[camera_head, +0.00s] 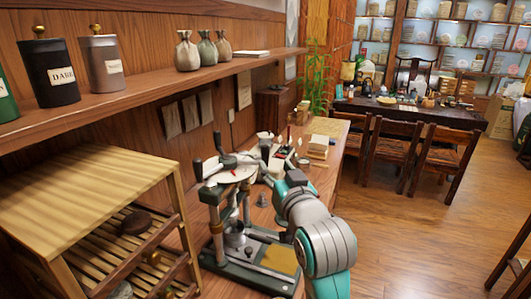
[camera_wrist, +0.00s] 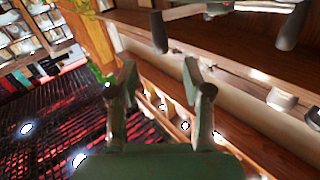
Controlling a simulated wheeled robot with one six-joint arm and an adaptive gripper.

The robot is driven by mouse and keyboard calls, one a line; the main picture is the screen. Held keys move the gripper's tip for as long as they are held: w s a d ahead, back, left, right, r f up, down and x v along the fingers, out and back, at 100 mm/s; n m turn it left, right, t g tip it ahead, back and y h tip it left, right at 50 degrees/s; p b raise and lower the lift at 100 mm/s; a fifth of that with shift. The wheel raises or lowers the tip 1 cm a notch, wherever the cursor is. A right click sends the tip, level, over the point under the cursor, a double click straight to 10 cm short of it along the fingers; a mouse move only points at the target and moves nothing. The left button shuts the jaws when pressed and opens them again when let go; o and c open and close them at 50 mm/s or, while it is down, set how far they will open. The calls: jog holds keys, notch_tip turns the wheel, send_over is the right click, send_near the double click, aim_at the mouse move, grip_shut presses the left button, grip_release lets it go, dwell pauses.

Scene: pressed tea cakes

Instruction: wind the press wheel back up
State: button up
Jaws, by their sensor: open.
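The tea press (camera_head: 240,245) stands on the wooden counter in the head view, with a dark base and upright posts. Its press wheel (camera_head: 232,175) is on top, pale-faced with dark upright handles. My gripper is beside the wheel's right side there, small and partly hidden by my arm. In the wrist view my gripper (camera_wrist: 160,78) is open, its two fingers apart with nothing held between them. A dark wheel handle (camera_wrist: 159,32) shows just beyond the fingertips, apart from them as far as I can tell. Another handle (camera_wrist: 290,28) shows at the upper right.
A slatted wooden rack (camera_head: 85,195) holding dark cakes stands left of the press. A wall shelf (camera_head: 150,85) with canisters and pouches runs above. Small boxes (camera_head: 318,147) sit farther along the counter. Open floor (camera_head: 420,240) lies to the right.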

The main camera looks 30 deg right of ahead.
aim_at(267, 154)
jog(key=x, duration=0.9)
jog(key=shift+w+f, duration=0.1)
jog(key=shift+w, duration=0.05)
grip_shut()
